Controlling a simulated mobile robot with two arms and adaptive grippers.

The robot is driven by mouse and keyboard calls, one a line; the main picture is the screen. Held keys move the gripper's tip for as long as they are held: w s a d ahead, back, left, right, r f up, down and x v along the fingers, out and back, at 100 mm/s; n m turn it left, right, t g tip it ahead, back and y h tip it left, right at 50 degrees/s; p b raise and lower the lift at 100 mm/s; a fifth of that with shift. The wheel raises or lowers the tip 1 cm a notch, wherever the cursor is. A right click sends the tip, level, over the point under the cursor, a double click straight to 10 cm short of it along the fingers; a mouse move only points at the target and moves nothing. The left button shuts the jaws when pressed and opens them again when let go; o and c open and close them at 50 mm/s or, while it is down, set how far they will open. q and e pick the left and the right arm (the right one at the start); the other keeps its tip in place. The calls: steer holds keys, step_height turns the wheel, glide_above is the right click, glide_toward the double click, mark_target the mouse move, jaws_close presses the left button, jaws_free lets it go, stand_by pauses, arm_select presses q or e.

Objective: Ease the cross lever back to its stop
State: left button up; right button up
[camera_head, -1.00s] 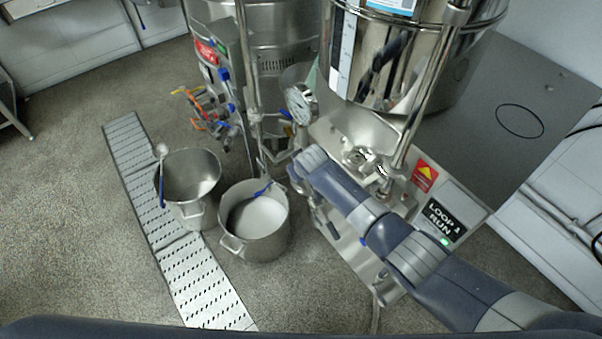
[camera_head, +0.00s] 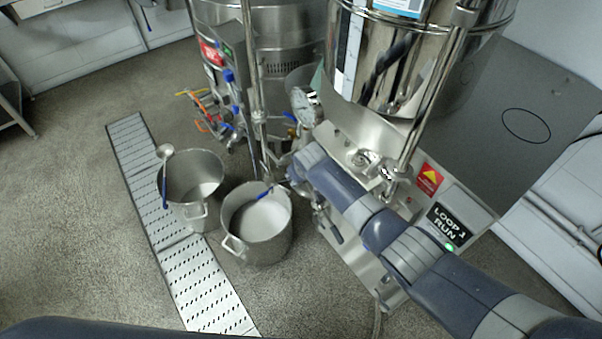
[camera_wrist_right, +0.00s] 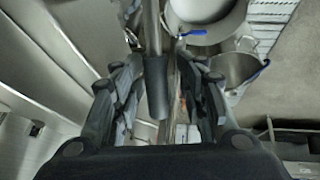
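In the right wrist view, a metal bar with a dark sleeve (camera_wrist_right: 156,88), apparently the cross lever, runs down between the fingers of my right gripper (camera_wrist_right: 158,76). The fingers stand apart on either side of the sleeve, with gaps visible, so the gripper looks open around it. In the head view, my right arm reaches across the front of the steel mill (camera_head: 345,255). The arm hides the lever and the right gripper there. My left gripper is not in view.
Two steel pots stand left of the mill: one with white contents (camera_head: 262,218), the other holding a ladle (camera_head: 192,180). A slotted floor drain (camera_head: 190,280) runs past them. A steel hopper (camera_head: 390,60) rises behind my arm. A panel reads "LOOP 1 RUN" (camera_head: 449,222).

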steer(key=shift+r, duration=0.1)
steer(key=v, duration=1.1)
steer(key=shift+s+r, duration=0.2)
steer(key=shift+r, duration=0.15)
